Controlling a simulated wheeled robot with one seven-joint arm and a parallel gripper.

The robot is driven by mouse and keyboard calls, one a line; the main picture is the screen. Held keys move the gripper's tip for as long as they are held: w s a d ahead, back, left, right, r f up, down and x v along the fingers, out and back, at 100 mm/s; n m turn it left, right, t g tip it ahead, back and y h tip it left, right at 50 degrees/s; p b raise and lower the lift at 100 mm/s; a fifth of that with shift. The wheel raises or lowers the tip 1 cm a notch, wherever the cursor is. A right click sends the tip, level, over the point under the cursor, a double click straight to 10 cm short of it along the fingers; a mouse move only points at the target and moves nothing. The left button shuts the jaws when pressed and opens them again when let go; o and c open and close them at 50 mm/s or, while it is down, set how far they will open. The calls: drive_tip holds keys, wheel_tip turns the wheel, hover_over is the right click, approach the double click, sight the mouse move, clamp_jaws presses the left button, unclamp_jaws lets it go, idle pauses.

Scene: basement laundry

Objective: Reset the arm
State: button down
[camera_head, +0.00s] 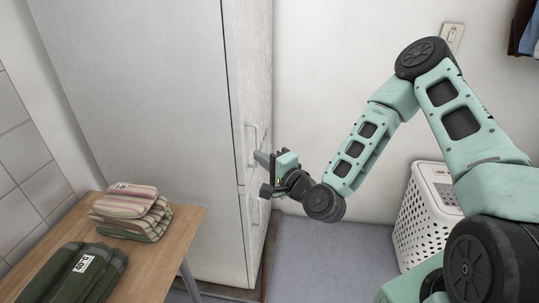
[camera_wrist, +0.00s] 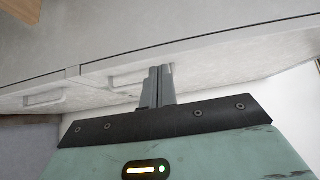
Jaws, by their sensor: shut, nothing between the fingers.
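My gripper (camera_head: 263,160) is at the end of my green arm, which reaches in from the right of the head view. It is close to the narrow front of a tall white cabinet (camera_head: 150,110), beside an upright handle (camera_head: 252,138). In the wrist view my gripper's two grey fingers (camera_wrist: 157,86) are together and empty, near a cabinet handle (camera_wrist: 122,76). I cannot tell whether the fingers touch the handle. A second handle (camera_wrist: 42,99) shows farther left in that view. The cabinet doors look closed.
A wooden table (camera_head: 190,222) at the lower left bears folded striped cloths (camera_head: 130,208) and folded dark green cloths (camera_head: 70,275) with tags. A white perforated laundry basket (camera_head: 415,225) stands by the wall behind my arm. Grey floor (camera_head: 325,262) is clear between the cabinet and the basket.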

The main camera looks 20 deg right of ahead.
drive_tip(key=s+a+f+n+g+y, duration=0.2)
drive_tip(key=s+a+f+n+g, duration=0.1)
drive_tip(key=s+a+n+g, duration=0.8)
drive_tip(key=s+d+r+n+g+h, duration=0.1)
drive_tip(key=s+r+n+g+h, duration=0.2)
drive_tip(key=s, duration=0.7)
drive_tip(key=s+d+r+n+g+h, duration=0.2)
drive_tip(key=s+r+n+g+h, duration=0.1)
drive_tip(key=s+r+n, duration=0.4)
drive_tip(key=s+n, duration=0.1)
drive_tip(key=s, duration=0.1)
drive_tip(key=shift+s+d+r+h, duration=0.15)
drive_tip(key=shift+s+r+h, duration=0.15)
drive_tip(key=shift+s, duration=0.1)
